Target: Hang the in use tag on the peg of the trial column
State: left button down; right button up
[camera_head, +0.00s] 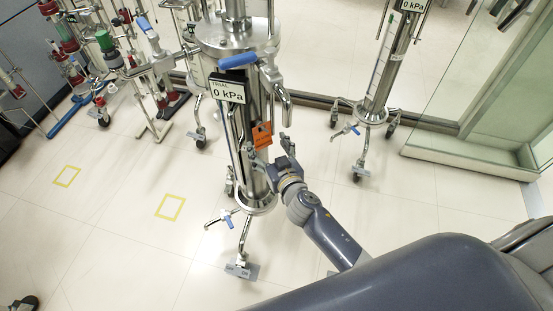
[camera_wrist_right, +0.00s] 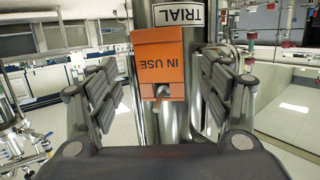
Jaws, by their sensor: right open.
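The orange in use tag (camera_head: 262,135) is at the column's right side in the head view. In the right wrist view the tag (camera_wrist_right: 160,62) is in front of the steel tube, with a small metal peg-like end (camera_wrist_right: 162,92) showing at an opening in its lower part. My right gripper (camera_head: 269,152) is open, its fingers apart on either side of the tag, with visible gaps. How the tag is held up is not clear. My left gripper is not in view.
Another steel column (camera_head: 390,65) stands at the right back. Glass-column stands (camera_head: 75,50) crowd the upper left. A glass-walled step (camera_head: 465,150) is at the right.

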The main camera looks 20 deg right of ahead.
jog(key=s+r, duration=0.2)
jog(key=s, duration=0.8)
jog(key=s+d+f+g, duration=0.1)
jog(key=s+f+g, duration=0.25)
jog(key=f, duration=0.65)
jog(key=s+d+f+n+g+p, duration=0.15)
jog(key=s+f, duration=0.35)
jog(key=f, duration=0.5)
jog(key=s+f+g, duration=0.3)
jog(key=s+f, duration=0.2)
jog(key=f, duration=0.5)
jog(key=s+d+f+g, duration=0.1)
jog(key=s+f, duration=0.3)
jog(key=s, duration=0.4)
jog(key=s+d+f+g, duration=0.2)
jog(key=s+f, duration=0.3)
jog(key=s, duration=0.4)
jog(key=s+d+f+g, duration=0.2)
jog(key=s+f, duration=0.3)
jog(key=s, duration=0.4)
jog(key=shift+s+g+h+p, duration=0.15)
jog(key=shift+g+h+p, duration=0.25)
jog(key=shift+g, duration=0.5)
jog(key=shift+f, duration=0.1)
